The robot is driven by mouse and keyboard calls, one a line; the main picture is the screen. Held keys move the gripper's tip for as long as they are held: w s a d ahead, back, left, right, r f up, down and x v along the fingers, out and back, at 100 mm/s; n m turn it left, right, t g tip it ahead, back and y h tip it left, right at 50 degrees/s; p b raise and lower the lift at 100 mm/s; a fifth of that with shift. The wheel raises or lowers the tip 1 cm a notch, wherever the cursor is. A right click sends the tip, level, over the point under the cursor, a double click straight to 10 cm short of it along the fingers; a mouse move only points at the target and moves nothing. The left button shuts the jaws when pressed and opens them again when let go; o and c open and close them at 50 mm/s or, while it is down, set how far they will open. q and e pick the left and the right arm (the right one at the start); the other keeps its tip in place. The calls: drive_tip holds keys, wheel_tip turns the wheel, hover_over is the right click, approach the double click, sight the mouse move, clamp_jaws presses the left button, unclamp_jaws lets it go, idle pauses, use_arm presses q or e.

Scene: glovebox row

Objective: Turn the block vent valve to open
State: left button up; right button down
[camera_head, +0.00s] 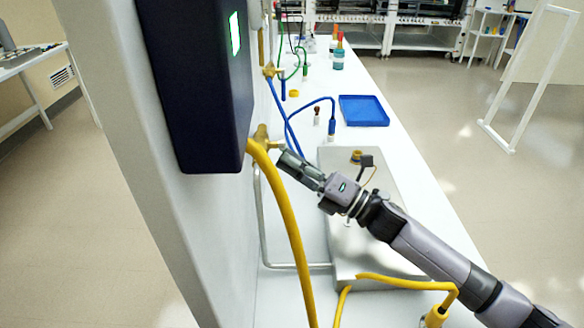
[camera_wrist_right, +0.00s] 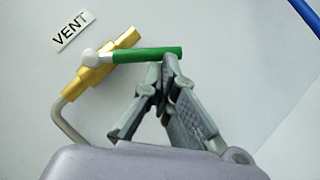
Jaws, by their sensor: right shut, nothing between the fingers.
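The vent valve shows in the right wrist view as a brass body (camera_wrist_right: 92,72) on a pale wall, with a green lever (camera_wrist_right: 140,54) pointing right. A label (camera_wrist_right: 70,31) reading VENT is above it. In the head view, brass fittings (camera_head: 262,136) stick out of the wall beside the dark box; the green lever cannot be made out there. My right gripper (camera_head: 282,158) is shut and empty, close to the wall. In the wrist view its fingertips (camera_wrist_right: 168,62) meet at the lever's free end, overlapping its lower edge; contact cannot be told. My left gripper is not in view.
A dark box (camera_head: 195,80) with a green display hangs on the wall. A yellow hose (camera_head: 285,225) curves down in front. A steel box (camera_head: 350,240) lies below my right arm. A blue tray (camera_head: 363,110) and blue tubing (camera_head: 279,100) are farther back on the white bench.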

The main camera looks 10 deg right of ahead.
drive_tip(key=shift+w+d+r, duration=0.1)
drive_tip(key=shift+w+r, duration=0.35)
drive_tip(key=shift+w, duration=0.2)
idle(1.7)
idle(0.5)
